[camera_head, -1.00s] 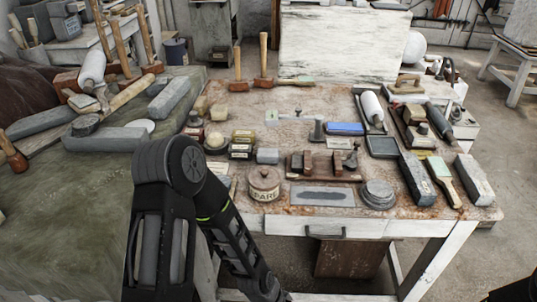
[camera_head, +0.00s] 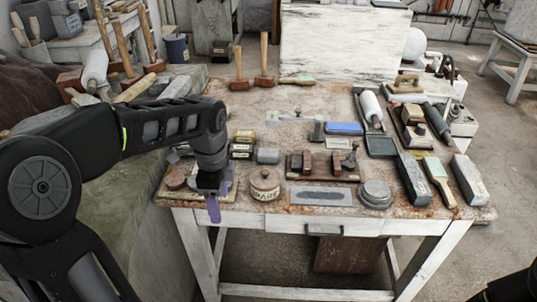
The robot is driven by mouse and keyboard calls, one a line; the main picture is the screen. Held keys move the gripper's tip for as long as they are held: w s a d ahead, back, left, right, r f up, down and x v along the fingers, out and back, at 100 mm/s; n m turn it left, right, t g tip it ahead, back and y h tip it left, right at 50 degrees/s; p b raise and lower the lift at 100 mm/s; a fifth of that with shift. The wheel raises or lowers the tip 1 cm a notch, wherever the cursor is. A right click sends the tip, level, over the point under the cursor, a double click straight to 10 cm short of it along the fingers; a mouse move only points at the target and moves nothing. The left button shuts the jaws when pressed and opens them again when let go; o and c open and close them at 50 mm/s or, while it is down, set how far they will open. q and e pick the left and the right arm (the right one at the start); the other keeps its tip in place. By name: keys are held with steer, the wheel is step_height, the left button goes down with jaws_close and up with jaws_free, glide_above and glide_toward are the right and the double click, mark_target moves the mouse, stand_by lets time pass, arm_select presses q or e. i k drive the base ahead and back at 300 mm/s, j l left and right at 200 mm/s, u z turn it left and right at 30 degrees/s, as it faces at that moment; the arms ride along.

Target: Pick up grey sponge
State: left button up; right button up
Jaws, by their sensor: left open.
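A small grey block (camera_head: 268,156), which looks like the grey sponge, lies on the worktable (camera_head: 300,228) just right of a stack of small dark boxes (camera_head: 242,146). My left gripper (camera_head: 212,196) is open and points down over the table's left front part, with purple finger parts showing. It is to the left of the grey block and nearer the front edge, apart from it. The arm and wrist hide part of the table's left side. My right gripper is not in view; only a dark piece shows at the bottom right corner.
A round lidded pot (camera_head: 264,184) stands just right of my left gripper. A wooden rack (camera_head: 322,166), a blue block (camera_head: 344,129) and a grey metal tin (camera_head: 375,194) lie further right. Mallets (camera_head: 264,60) stand at the back. Free tabletop shows behind the boxes.

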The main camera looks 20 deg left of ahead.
mark_target(267, 156)
steer(key=i, duration=1)
